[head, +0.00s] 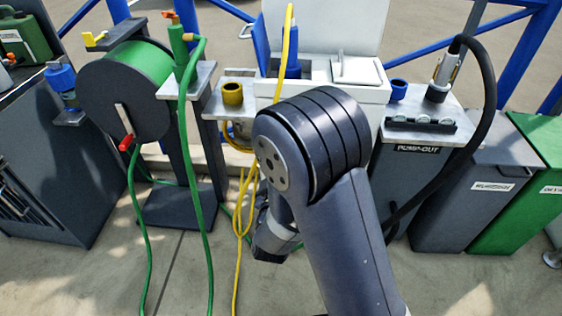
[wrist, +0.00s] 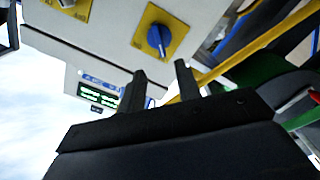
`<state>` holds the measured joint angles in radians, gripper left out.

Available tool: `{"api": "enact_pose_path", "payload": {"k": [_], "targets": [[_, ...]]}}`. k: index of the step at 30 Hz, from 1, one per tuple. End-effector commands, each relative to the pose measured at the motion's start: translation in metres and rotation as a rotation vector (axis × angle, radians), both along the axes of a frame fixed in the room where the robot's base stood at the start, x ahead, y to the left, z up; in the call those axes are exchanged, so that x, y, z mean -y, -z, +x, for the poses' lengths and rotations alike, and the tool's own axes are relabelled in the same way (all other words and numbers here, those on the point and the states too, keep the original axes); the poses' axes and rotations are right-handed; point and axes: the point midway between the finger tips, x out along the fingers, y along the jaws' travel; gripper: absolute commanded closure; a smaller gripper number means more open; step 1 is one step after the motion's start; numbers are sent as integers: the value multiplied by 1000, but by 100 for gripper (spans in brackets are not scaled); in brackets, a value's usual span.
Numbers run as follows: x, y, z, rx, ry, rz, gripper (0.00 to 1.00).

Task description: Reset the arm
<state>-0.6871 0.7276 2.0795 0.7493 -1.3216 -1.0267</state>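My gripper (wrist: 160,67) shows in the wrist view with its two dark fingers apart and nothing between them. It points up toward a pale cabinet (wrist: 112,42) with a blue rotary knob (wrist: 158,38) on a yellow plate. The fingertips appear just below the knob in the picture; I cannot tell whether they touch anything. In the head view my bent arm fills the middle, and the gripper's fingers cannot be made out there.
A green hose reel (head: 130,85) stands left, with a green hose (head: 183,150) hanging beside it. A yellow cable (head: 240,225) hangs near my arm. A pump-out pedestal (head: 415,170) with a black hose (head: 488,90) stands right, beside grey and green bins. Concrete floor lies in front.

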Motion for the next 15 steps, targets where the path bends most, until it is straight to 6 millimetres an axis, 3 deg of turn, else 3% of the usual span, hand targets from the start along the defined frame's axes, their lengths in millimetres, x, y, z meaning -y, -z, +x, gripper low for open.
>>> {"api": "enact_pose_path", "payload": {"k": [10,15], "targets": [[0,0,3,-1,1,1,68],[2,1,21,1,4,1,68]]}}
